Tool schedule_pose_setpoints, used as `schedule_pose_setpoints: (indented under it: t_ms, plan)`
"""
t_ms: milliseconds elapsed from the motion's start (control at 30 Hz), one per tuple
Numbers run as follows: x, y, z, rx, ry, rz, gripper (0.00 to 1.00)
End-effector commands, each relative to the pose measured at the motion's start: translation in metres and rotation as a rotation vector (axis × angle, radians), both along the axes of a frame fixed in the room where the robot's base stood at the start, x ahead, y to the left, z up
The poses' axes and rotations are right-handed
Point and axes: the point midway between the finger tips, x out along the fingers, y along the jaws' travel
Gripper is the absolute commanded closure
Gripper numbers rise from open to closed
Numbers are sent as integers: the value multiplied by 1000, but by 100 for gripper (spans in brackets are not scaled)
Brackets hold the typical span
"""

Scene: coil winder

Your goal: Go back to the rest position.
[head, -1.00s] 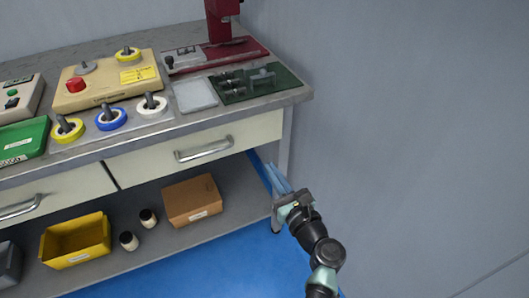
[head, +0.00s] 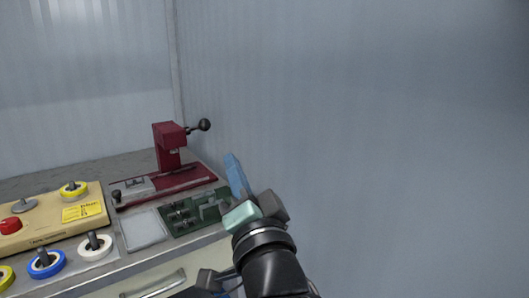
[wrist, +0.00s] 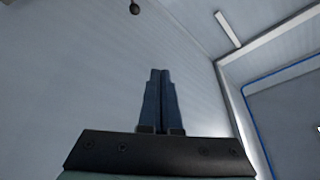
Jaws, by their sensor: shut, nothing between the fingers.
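My gripper (head: 233,172) is raised in the head view, in front of the right wall and beside the right end of the bench. Its blue fingers point up and stand together with nothing between them. In the wrist view the shut fingers (wrist: 160,88) point at the bare wall. Part of my dark arm shows below it in the head view. The fingers appear apart from the bench and the red press, though the exact gap cannot be told.
The red lever press (head: 170,150) with a black ball handle (head: 204,125) stands close by on the left. A green fixture plate (head: 185,222), a pale tray (head: 145,230), tape rolls (head: 95,246) and a beige winder box (head: 50,222) sit on the bench. The right wall (head: 400,130) is close.

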Motion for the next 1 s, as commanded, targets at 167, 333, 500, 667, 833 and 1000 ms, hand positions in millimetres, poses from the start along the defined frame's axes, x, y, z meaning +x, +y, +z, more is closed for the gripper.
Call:
schedule_pose_setpoints:
  t_ms: [167, 333, 500, 667, 833, 1000]
  plan:
    - [-73, -19, 116, -422, -379, -347, 100]
    - [-159, -40, 191, -699, -621, -713, 100]
    - [-175, -45, 253, -757, -651, -800, 100]
    - [-174, -45, 300, -756, -650, -797, 100]
    - [-174, -45, 352, -755, -649, -795, 100]
    - [-174, -45, 404, -755, -648, -792, 100]
